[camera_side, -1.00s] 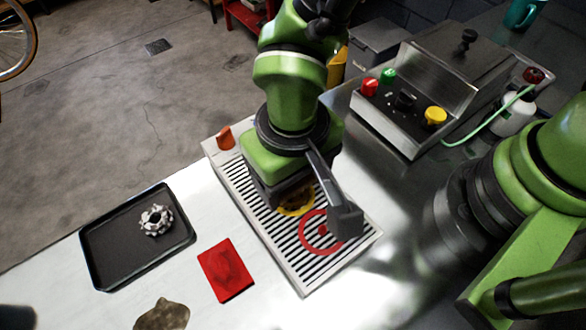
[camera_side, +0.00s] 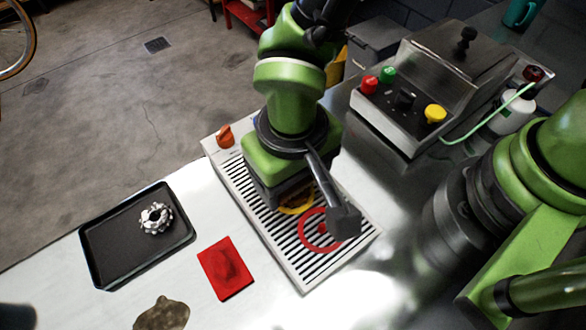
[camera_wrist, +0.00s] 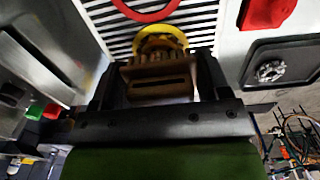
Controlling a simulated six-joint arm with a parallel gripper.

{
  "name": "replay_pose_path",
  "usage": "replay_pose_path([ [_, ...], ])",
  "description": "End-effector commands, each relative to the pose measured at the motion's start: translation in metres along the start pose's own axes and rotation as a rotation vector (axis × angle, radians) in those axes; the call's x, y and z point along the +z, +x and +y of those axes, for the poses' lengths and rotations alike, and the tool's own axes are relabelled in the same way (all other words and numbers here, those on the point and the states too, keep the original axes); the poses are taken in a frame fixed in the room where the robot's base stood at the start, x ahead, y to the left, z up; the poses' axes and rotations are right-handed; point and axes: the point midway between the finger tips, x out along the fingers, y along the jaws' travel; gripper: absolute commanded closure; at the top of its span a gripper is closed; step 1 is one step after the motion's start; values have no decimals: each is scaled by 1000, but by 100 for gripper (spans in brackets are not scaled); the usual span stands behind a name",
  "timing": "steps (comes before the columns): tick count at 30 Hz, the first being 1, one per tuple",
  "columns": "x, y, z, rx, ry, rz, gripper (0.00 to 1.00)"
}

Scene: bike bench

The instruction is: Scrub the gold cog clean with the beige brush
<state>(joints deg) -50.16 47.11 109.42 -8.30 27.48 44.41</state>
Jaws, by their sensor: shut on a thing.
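The gold cog (camera_side: 299,208) lies on the slatted drain tray (camera_side: 291,275), partly hidden under my gripper. In the wrist view the cog (camera_wrist: 174,35) is a yellow ring just beyond the brush. My gripper (camera_side: 283,196) is low over the slats, with its fingers mostly hidden by the wrist in the side view. In the wrist view my gripper (camera_wrist: 158,82) is shut on the beige brush (camera_wrist: 160,88), a brown-looking block with bristle tufts toward the cog. The brush overlaps the cog in view; I cannot tell whether they touch.
A red circle (camera_side: 303,232) marks the slats. A red cloth (camera_side: 226,268) and a black tray (camera_side: 110,257) with a silver cog (camera_side: 155,218) are to the left. An orange part (camera_side: 225,136) sits at the slatted tray's corner. A control box (camera_side: 401,127) stands at right.

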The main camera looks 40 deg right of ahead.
Motion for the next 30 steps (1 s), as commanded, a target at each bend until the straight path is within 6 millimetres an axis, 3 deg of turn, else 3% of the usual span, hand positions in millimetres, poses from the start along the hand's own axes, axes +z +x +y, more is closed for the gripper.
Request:
replay_pose_path([
  [17, 0, 5, 1, 0, 1, 0, 58],
  [30, 0, 5, 20, 1, 0, 0, 58],
])
